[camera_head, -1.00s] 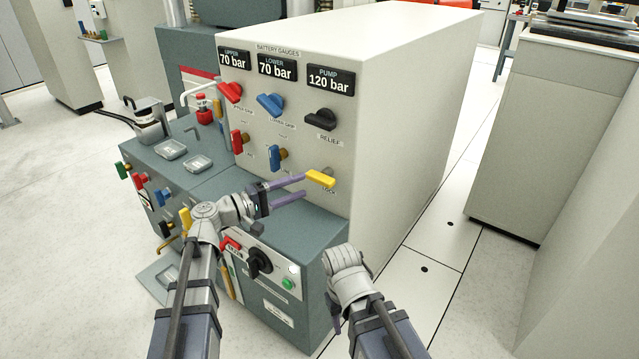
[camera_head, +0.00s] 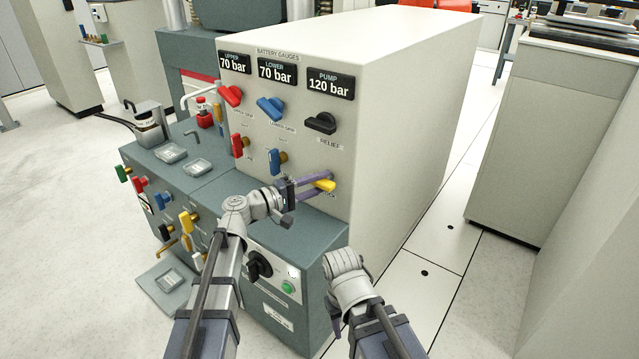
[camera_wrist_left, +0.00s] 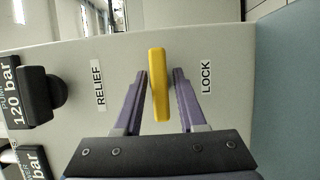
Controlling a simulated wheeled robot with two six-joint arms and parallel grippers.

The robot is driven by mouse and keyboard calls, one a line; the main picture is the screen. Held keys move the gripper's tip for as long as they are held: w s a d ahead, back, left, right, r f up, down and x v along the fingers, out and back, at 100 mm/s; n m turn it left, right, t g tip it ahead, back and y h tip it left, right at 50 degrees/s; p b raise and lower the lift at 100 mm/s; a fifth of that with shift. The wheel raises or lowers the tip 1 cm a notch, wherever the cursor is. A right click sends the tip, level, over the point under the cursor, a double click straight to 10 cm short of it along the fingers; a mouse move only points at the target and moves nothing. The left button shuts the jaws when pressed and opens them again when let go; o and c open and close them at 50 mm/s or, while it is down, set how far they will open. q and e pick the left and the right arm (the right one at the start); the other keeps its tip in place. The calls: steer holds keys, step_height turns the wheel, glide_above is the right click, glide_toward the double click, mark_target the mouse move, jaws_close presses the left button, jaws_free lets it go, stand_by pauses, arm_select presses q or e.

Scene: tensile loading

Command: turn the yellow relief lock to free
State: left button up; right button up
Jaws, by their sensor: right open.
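The yellow relief lock handle (camera_head: 325,186) is on the front of the pale gauge cabinet, low on the right, below the black relief knob (camera_head: 320,123). In the left wrist view the yellow handle (camera_wrist_left: 159,85) stands between the words RELIEF and LOCK. My left gripper (camera_head: 324,180) has its purple fingers on either side of the handle. In the wrist view, narrow gaps show between the fingers and the handle, so the left gripper is open around it. My right gripper (camera_head: 335,325) hangs low in front of the cabinet, mostly hidden behind its wrist.
The red (camera_head: 238,146) and blue (camera_head: 277,161) valve handles are left of the lock. A teal bench (camera_head: 200,180) with a black rotary switch (camera_head: 258,265) and a green button (camera_head: 288,286) stands below. The floor to the right is clear.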

arm_select(q)
jaws_close()
stand_by(0.4)
steer(key=m+p, duration=0.1)
steer(key=m+y+p, duration=0.1)
steer(key=m, duration=0.1)
steer(key=shift+r+g+p, duration=0.2)
steer(key=shift+g+p, duration=0.1)
steer(key=shift+p, duration=0.1)
steer(key=m+y+p, duration=0.2)
steer(key=m, duration=0.1)
steer(key=shift+s+m+p, duration=0.1)
steer(key=shift+m+p, duration=0.2)
steer(key=shift+p, duration=0.1)
steer(key=shift+f+m+y+p, duration=0.1)
steer(key=shift+m+y+p, duration=0.5)
steer(key=shift+m, duration=0.4)
steer(key=shift+m+t+y+p, duration=0.4)
steer(key=shift+m+y+p, duration=0.1)
steer(key=shift+m, duration=0.4)
steer(key=shift+f+m+t+y+p, duration=0.15)
steer(key=shift+m+t+y+p, duration=0.25)
steer(key=shift+m+y, duration=0.95)
steer(key=shift+m+h, duration=0.25)
steer(key=shift+m, duration=0.1)
